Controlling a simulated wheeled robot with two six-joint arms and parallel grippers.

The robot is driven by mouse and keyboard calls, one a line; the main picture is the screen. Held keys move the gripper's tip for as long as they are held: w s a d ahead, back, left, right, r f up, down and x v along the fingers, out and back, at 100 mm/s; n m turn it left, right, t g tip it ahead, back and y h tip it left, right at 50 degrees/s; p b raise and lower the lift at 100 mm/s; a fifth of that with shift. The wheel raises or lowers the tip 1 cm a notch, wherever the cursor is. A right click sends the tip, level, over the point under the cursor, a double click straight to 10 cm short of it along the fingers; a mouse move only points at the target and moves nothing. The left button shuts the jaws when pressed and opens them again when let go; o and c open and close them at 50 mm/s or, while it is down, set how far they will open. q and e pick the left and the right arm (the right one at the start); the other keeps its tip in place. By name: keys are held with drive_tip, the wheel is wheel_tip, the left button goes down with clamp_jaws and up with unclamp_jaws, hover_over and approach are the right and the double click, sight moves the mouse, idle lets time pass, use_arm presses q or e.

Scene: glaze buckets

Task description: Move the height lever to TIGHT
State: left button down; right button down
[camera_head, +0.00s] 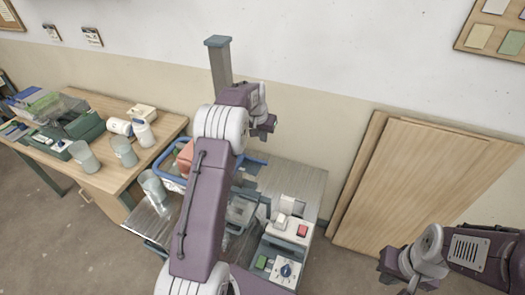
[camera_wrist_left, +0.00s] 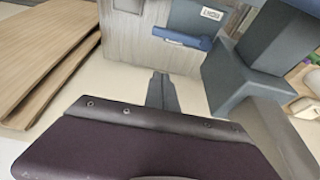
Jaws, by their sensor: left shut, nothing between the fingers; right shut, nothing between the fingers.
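A blue bar-shaped handle (camera_wrist_left: 182,40), probably the height lever, sits on a dark block against a grey panel in the left wrist view. A small white label (camera_wrist_left: 212,14) is beside it; I cannot read it surely. A blue bar also shows in the head view (camera_head: 252,161), partly hidden by my arm. My left gripper (camera_head: 262,132) is above the metal-topped bench near the post. In the wrist view its fingers (camera_wrist_left: 161,76) are together and empty, below the handle in the picture. My right gripper (camera_head: 396,278) is shut and empty at the lower right, far from the bench.
A control box (camera_head: 284,268) with a knob, a red button and a green button stands on the bench. A grey post (camera_head: 219,65) rises behind my left arm. A wooden table (camera_head: 165,122) with several cups is at left. Wooden boards (camera_head: 420,185) lean on the wall.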

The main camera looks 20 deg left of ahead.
sight(254, 160)
use_arm(q)
drive_tip(key=shift+f, duration=0.1)
drive_tip(key=p+x, duration=0.3)
drive_tip(key=x, duration=0.7)
drive_tip(key=s+p, duration=0.2)
drive_tip(key=s, duration=0.2)
drive_tip(key=shift+d, duration=0.15)
